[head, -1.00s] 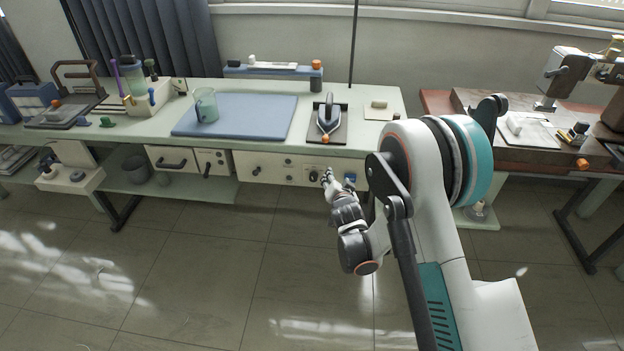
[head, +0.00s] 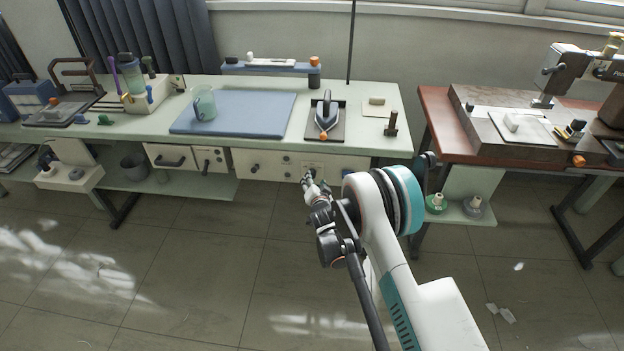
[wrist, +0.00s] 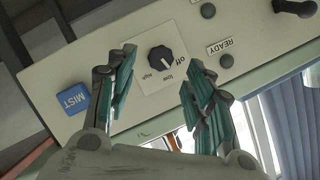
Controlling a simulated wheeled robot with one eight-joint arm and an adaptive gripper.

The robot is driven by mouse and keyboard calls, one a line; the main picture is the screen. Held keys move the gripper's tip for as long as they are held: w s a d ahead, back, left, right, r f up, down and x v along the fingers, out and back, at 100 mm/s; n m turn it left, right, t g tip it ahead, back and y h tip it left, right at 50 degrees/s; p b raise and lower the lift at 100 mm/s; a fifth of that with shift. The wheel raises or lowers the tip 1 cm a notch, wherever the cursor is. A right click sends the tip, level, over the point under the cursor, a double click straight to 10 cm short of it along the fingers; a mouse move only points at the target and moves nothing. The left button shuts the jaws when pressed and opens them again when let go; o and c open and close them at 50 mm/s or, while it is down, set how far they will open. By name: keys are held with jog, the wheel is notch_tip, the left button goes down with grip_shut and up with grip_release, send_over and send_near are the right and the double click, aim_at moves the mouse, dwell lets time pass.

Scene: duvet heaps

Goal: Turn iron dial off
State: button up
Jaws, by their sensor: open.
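The iron dial (wrist: 161,59) is a round black knob on a white plate marked "off", "low" and "high" in the wrist view. Its pale pointer mark is small, and I cannot tell surely which setting it meets. The open teal-padded fingers of my gripper (wrist: 157,76) stand on either side of the dial in the picture, with no clear contact. In the head view my gripper (head: 308,182) is at the bench's front panel and mostly hides the dial. The iron (head: 326,113) rests on its dark pad on the bench above.
A blue MIST button (wrist: 73,98) is left of the dial in the wrist view, and a READY label (wrist: 220,46) is to its right. A blue mat (head: 240,113) with a green cup (head: 204,104) lies on the bench.

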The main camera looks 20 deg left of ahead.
jog(key=shift+b+x, duration=0.7)
jog(key=shift+x, duration=2)
jog(key=shift+c, duration=0.6)
jog(key=c, duration=0.9)
